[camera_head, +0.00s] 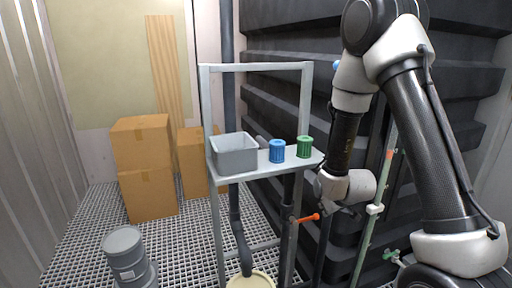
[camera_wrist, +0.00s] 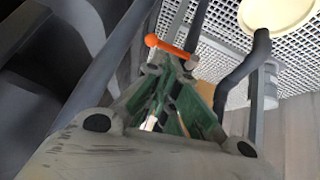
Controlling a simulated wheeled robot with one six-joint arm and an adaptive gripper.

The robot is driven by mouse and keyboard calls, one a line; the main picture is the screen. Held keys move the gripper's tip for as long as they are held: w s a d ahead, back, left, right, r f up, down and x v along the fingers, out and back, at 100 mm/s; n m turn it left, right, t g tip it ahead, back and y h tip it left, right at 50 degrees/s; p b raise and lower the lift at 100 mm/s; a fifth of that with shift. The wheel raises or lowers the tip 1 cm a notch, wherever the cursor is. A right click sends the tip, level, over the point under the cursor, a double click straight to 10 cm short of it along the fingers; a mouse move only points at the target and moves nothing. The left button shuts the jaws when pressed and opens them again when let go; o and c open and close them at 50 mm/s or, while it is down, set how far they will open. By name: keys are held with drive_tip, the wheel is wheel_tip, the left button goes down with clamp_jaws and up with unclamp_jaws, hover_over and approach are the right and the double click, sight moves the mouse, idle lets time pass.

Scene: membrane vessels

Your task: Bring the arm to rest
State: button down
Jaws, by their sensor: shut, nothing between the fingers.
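My arm (camera_head: 440,150) is folded at the right of the head view, with its upper link raised and its forearm hanging down. My gripper (camera_head: 343,209) is at the lower end, to the right of the grey metal stand (camera_head: 306,100) and near the orange-handled valve (camera_head: 307,218). In the wrist view my gripper (camera_wrist: 168,72) has its fingertips together and nothing between them. The orange handle (camera_wrist: 170,46) shows just beyond the fingertips; I cannot tell whether they touch it.
A pale green pipe (camera_head: 368,235) stands right of my gripper. Cardboard boxes (camera_head: 147,195) and a grey drum (camera_head: 127,255) are at left. Grating floor between is clear.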

drive_tip(key=s+r+m+g, duration=0.1)
drive_tip(key=s+g, duration=0.5)
drive_tip(key=s, duration=0.6)
drive_tip(key=s+d+r+m+t, duration=0.1)
drive_tip(key=s+d+r, duration=0.1)
drive_tip(key=s+r, duration=0.3)
drive_tip(key=s+d+r+t, duration=0.1)
drive_tip(key=s+r, duration=0.4)
drive_tip(key=r, duration=0.8)
drive_tip(key=s+d+r+m, duration=0.1)
drive_tip(key=s+d+r, duration=0.2)
drive_tip(key=s+r, duration=0.3)
wheel_tip(320, 180, up, 4)
drive_tip(key=shift+d+f+m+t, duration=0.1)
drive_tip(key=shift+d+m+t, duration=0.1)
drive_tip(key=shift+m+t, duration=0.15)
